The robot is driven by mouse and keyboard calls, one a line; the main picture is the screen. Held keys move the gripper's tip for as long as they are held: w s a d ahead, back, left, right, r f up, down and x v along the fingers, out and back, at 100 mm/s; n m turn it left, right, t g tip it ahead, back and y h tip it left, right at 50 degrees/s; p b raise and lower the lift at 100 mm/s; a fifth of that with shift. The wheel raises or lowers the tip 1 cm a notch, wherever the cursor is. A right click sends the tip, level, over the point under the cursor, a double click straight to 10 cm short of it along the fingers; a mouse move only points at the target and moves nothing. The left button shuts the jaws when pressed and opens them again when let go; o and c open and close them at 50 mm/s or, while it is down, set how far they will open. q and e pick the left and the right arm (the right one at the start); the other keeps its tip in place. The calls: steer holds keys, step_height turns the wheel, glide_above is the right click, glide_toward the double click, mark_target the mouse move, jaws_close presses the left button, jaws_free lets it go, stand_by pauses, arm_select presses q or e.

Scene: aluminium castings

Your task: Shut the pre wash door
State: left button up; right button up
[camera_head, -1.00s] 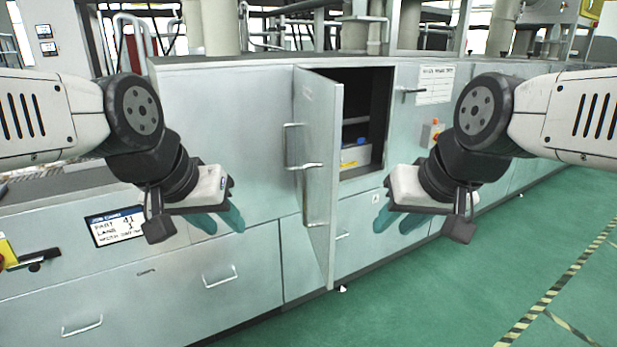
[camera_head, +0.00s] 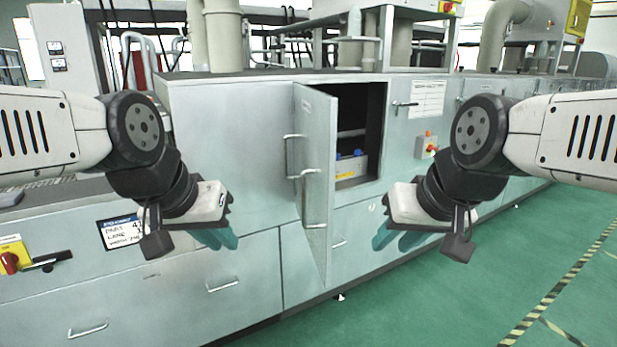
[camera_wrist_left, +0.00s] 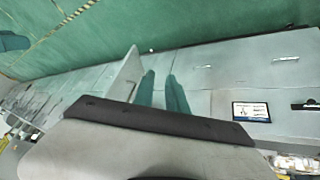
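The pre wash door (camera_head: 312,170), a pale grey metal panel with bar handles, stands open and swung out from the machine in the head view. It is the only open door I see. Behind it is a dark opening (camera_head: 375,125). The door also shows in the left wrist view (camera_wrist_left: 122,80), beside my fingers. My left gripper (camera_head: 215,238) is open and empty, left of the door and apart from it in the head view. My right gripper (camera_head: 398,238) is open and empty, right of the door, in front of the lower panel.
A grey container (camera_head: 350,165) with blue and yellow parts sits inside the opening. A control box (camera_head: 427,146) and a paper notice (camera_head: 428,100) are on the machine's front to the right. Green floor (camera_head: 440,310) is clear in front.

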arm_select(q)
steer(key=w+d+r+m+g, duration=0.1)
steer(key=w+r+m, duration=0.1)
steer(key=w, duration=0.2)
steer(key=w+d+r+m, duration=0.1)
steer(key=w+r+m, duration=0.1)
steer(key=w, duration=0.2)
steer(key=w+d+r+m+g, duration=0.1)
steer(key=w+r+m, duration=0.1)
steer(key=w+m, duration=0.1)
steer(key=shift+w+d+g+h, duration=0.15)
steer(key=shift+w+d, duration=0.05)
steer(key=shift+w, duration=0.25)
steer(key=shift+w+d+g+h, duration=0.15)
steer(key=shift+w+d, duration=0.05)
steer(key=shift+w, duration=0.2)
jaws_close()
steer(key=m+g+h, duration=0.2)
steer(key=m+g, duration=0.1)
steer(key=m, duration=0.5)
glide_above(325, 206)
steer(key=a, duration=0.2)
step_height(325, 206, down, 9)
steer(key=shift+a+f, duration=0.15)
steer(key=shift+a, duration=0.05)
steer(key=shift+d, duration=0.15)
